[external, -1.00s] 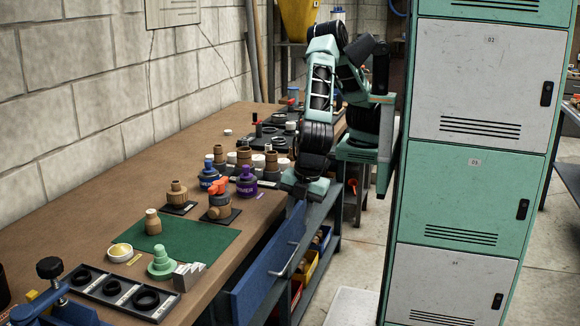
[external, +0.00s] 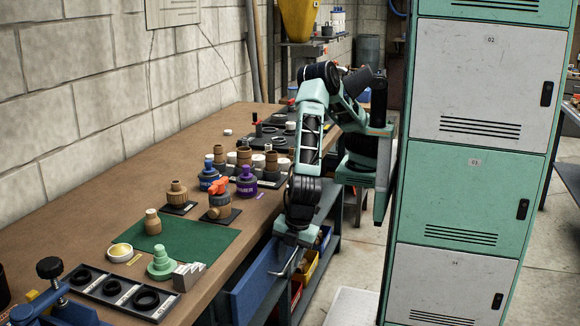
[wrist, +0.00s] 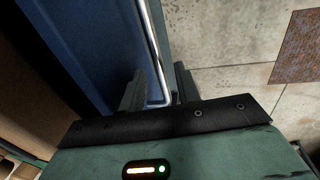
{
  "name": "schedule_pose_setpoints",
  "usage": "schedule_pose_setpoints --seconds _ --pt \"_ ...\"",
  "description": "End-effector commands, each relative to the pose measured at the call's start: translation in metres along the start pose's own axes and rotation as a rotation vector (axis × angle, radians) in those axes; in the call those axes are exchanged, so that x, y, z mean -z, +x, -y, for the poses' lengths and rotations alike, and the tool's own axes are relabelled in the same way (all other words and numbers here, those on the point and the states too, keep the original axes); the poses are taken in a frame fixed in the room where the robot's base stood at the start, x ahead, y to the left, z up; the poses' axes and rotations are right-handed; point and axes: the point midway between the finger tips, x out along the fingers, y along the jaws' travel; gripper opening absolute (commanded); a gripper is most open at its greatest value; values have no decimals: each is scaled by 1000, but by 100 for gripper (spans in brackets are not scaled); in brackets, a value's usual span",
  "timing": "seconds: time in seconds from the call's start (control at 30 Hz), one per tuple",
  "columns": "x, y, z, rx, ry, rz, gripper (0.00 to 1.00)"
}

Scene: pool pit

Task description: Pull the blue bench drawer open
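The blue bench drawer (external: 250,291) is under the front edge of the workbench, with a pale bar handle (external: 287,262) on its front. My gripper (external: 297,240) points down at the far end of that handle. In the wrist view, the blue drawer (wrist: 88,45) fills the upper left and the metal handle (wrist: 153,40) runs down between the fingers of my gripper (wrist: 160,78). One finger is on the drawer side of the handle, the other on the outer side. A gap shows between the fingers, so they look open around the bar. Contact cannot be told.
The brown bench top (external: 110,215) holds a green mat (external: 190,240), a black ring tray (external: 125,292) and several fittings. Yellow and red bins (external: 308,268) sit below the bench. A locker (external: 470,200) stands to the right, with open floor between.

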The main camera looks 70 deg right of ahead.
Motion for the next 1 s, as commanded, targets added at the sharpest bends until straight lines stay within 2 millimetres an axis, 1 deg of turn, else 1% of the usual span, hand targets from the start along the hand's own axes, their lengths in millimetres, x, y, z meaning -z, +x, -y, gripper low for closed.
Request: schedule_pose_setpoints --seconds 0.1,0.13,0.17,0.2,0.23,0.37,0.47,0.73,0.8,1.0 --pt "0 0 0 0 0 0 32" --pt "0 0 0 0 0 0 27" --pt "0 0 0 0 0 0 19" --pt "0 0 0 0 0 0 7" --pt "0 0 0 0 0 0 0" --pt "0 0 0 0 0 0 0" --pt "0 -1 4 0 -1 0 0" --pt "0 -8 44 0 -3 -1 0" --pt "0 -9 46 0 0 -1 0" --pt "0 -9 46 1 0 -1 0"
